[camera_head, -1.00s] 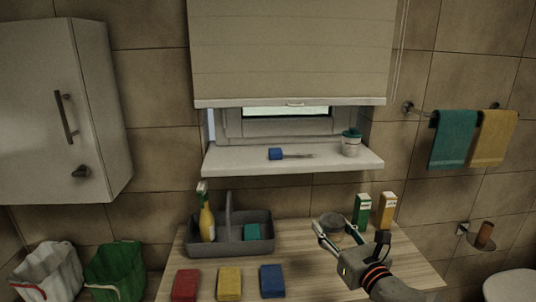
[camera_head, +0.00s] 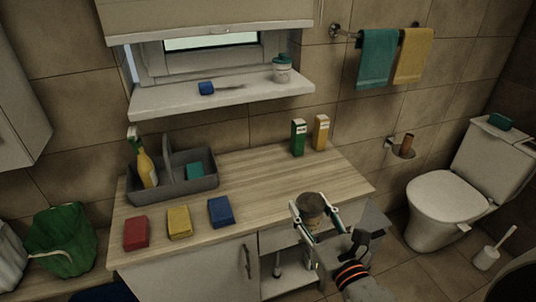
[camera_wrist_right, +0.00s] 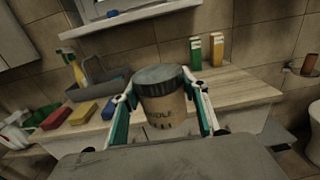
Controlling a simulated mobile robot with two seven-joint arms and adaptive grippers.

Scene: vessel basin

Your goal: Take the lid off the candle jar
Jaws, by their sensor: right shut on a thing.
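The candle jar (camera_head: 311,217) is held in my right gripper (camera_head: 316,210), with one finger on either side of it. In the right wrist view, the jar (camera_wrist_right: 166,113) is upright, tan with dark lettering, between the two green-padded fingers. Its dark grey lid (camera_wrist_right: 159,75) sits on top of the jar. The lid (camera_head: 311,200) also shows from above in the head view. The jar appears off the counter, near its front edge. My left gripper is in neither current view.
The wooden counter (camera_head: 270,170) has a clear middle. A grey caddy (camera_head: 185,182) and red, yellow and blue sponges (camera_head: 221,212) are on its left. Green (camera_head: 298,138) and yellow (camera_head: 320,132) cartons stand at the back right. A windowsill (camera_head: 170,102) is above.

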